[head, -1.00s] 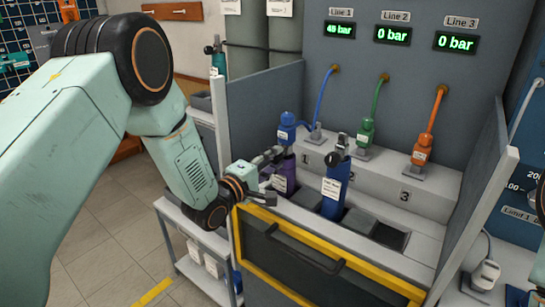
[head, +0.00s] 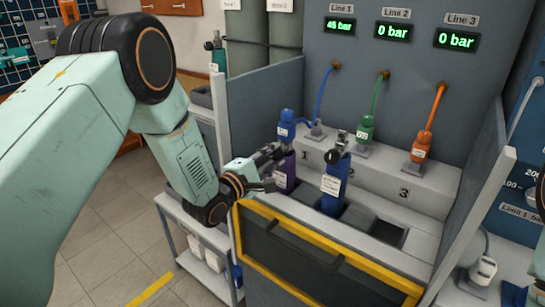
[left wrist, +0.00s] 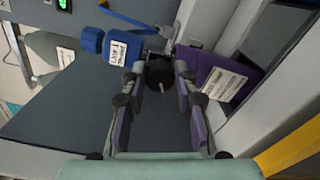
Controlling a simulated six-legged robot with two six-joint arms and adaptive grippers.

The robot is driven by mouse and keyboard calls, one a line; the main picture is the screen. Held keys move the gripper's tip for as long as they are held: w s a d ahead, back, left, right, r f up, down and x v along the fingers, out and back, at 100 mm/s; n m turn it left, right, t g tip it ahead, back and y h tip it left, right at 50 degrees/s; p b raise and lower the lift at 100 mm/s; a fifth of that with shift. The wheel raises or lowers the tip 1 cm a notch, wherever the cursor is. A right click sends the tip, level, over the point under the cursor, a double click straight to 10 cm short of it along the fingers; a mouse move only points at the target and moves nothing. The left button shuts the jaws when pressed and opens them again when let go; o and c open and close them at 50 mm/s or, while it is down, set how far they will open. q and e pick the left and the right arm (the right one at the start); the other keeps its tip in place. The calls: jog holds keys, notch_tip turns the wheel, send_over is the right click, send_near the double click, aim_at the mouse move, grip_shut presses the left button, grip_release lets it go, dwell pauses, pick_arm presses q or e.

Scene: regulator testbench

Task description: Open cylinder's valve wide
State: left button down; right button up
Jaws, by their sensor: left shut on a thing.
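A purple cylinder (head: 286,176) stands in the bench slot in front of station 1, with the blue Line 1 connector (head: 287,124) at its top. In the left wrist view the purple cylinder (left wrist: 222,76) lies to the right of the fingers and the labelled blue connector (left wrist: 95,40) to the upper left. A dark round valve knob (left wrist: 160,76) sits between my fingertips. My left gripper (head: 270,163) is shut on this knob, with one finger on each side. The Line 1 display (head: 340,25) appears to read 45 bar. My right gripper is not in view.
A blue cylinder (head: 334,186) with a valve on top stands close to the right. Green (head: 364,133) and orange (head: 419,148) connectors sit on the ledge. A yellow-edged front panel (head: 320,262) and grey side walls (head: 265,105) bound the bench.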

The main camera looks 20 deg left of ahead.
pick_arm(q)
jog(key=c, duration=1)
grip_release()
jog(key=v, duration=1.2)
